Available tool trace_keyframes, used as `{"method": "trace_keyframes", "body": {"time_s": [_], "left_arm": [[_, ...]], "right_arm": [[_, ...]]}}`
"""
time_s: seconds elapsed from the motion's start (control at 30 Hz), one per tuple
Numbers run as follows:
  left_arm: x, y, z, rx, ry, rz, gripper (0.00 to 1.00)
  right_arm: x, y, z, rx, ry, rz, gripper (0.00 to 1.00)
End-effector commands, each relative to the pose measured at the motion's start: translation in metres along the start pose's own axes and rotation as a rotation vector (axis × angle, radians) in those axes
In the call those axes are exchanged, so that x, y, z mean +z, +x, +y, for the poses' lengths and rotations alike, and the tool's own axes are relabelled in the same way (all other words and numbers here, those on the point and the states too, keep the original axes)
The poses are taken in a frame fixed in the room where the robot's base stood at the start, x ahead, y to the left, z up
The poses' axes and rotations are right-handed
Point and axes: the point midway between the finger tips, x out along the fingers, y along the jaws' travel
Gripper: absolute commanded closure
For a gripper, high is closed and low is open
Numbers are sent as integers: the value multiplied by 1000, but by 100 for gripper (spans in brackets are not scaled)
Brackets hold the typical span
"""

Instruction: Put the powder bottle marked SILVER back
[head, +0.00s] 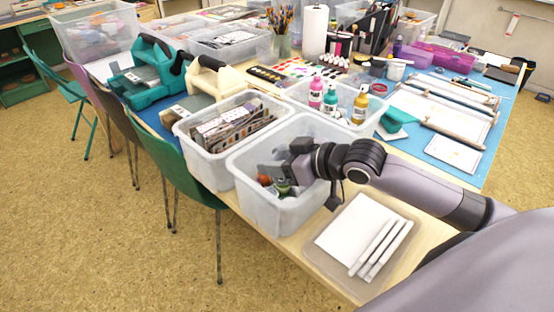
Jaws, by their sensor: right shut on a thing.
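My right gripper (280,178) reaches down into the nearest clear plastic bin (235,200). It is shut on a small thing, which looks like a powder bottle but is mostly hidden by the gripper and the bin. No label marked SILVER can be read. Inside the bin, an orange item (264,181) and a small green and dark item (283,187) show close to the fingers. They are too small to name surely. My left gripper is out of view.
A bin of flat packs (232,126) stands left of the nearest bin. Another behind holds pink, teal (330,100) and yellow bottles. A tray with white sheets (357,232) lies at the front right. A green chair (187,172) stands against the table's left side.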

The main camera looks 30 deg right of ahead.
Motion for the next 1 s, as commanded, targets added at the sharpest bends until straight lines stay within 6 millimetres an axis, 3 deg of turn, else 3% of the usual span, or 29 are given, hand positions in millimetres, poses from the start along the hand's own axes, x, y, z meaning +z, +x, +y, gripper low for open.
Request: {"method": "trace_keyframes", "body": {"time_s": [0.03, 0.07, 0.1, 0.13, 0.53, 1.0], "left_arm": [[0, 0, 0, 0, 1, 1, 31], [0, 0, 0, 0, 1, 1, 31], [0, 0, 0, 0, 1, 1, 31], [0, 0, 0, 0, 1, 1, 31], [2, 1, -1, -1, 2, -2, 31], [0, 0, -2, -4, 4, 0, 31]], "right_arm": [[2, 1, 0, 0, 1, -1, 83], [2, 1, 0, 0, 0, -1, 46], [2, 1, 0, 0, 0, -1, 33], [2, 1, 0, 0, 0, -1, 27], [0, -4, 0, 0, 0, -3, 27], [1, -68, 1, 2, 0, -6, 27]]}}
